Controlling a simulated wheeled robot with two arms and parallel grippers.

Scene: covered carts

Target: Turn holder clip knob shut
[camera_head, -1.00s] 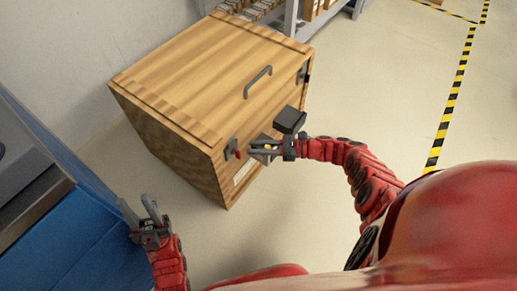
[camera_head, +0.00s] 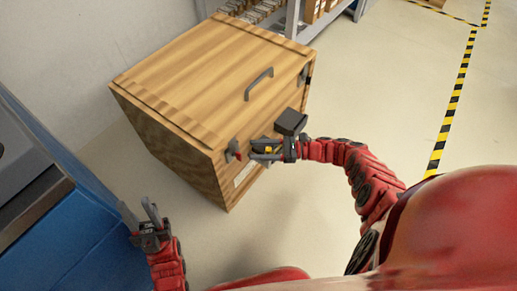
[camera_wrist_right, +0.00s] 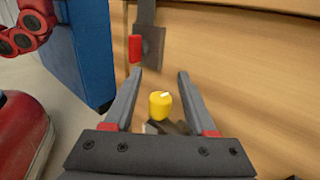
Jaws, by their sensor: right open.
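A yellow knob (camera_wrist_right: 160,104) with a pale mark on top sits on a dark base against the front of the wooden cart. My right gripper (camera_head: 252,151) is open at the cart's front. In the right wrist view its two fingers (camera_wrist_right: 155,80) lie on either side of the yellow knob, with gaps to both. My left gripper (camera_head: 135,208) is open and empty, beside the blue unit, away from the cart.
The wooden cart (camera_head: 190,85) has a grey handle (camera_head: 258,83) on its lid. A red tab (camera_wrist_right: 135,48) on a grey latch (camera_wrist_right: 152,45) is just beyond my right fingertips. A blue unit (camera_head: 75,240) stands at left. Open floor (camera_head: 390,90) lies to the right.

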